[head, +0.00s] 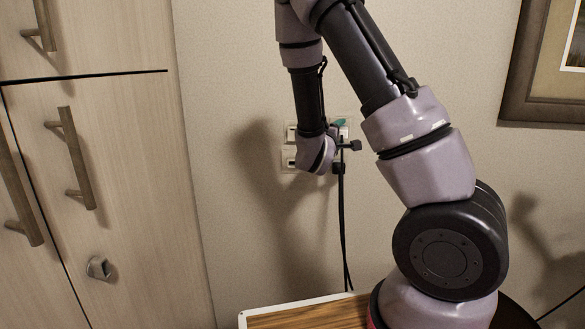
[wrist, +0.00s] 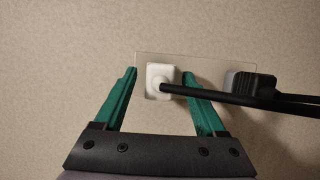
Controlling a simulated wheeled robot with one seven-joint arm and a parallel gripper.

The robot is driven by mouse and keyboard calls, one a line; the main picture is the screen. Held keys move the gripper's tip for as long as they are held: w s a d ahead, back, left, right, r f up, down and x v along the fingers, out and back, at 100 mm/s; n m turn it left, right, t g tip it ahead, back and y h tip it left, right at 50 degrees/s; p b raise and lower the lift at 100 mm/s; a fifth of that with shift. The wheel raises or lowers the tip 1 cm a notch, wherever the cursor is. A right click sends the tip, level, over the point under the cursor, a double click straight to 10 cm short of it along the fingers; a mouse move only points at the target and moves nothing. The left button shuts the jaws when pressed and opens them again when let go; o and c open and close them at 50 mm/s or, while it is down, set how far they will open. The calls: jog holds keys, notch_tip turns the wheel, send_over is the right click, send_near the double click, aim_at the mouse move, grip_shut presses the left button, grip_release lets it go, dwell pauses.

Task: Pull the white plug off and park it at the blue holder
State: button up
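The white plug (wrist: 152,73) sits at a clear plate on the wall in the wrist view, with a black cord (wrist: 215,96) running right from it. My gripper (wrist: 158,76) has its two green fingers spread on either side of the plug. A gap shows at the left finger, and the right finger is close to the plug or touching it. In the head view my gripper (head: 341,122) is at the wall outlets, mostly behind my wrist, and the white plug is hidden. I cannot make out a blue holder in either view.
A black plug (wrist: 250,84) sits just right of the white one. Wall outlets (head: 291,133) show beside my wrist, and black cords (head: 343,230) hang below. A wooden surface with a white rim (head: 285,311) is at the bottom. Cabinets (head: 130,190) stand left; a picture frame (head: 520,95) hangs right.

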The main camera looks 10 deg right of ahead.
jog(key=shift+o, duration=0.2)
jog(key=shift+s+a, duration=0.2)
dwell(0.4)
jog(key=shift+v, duration=1.95)
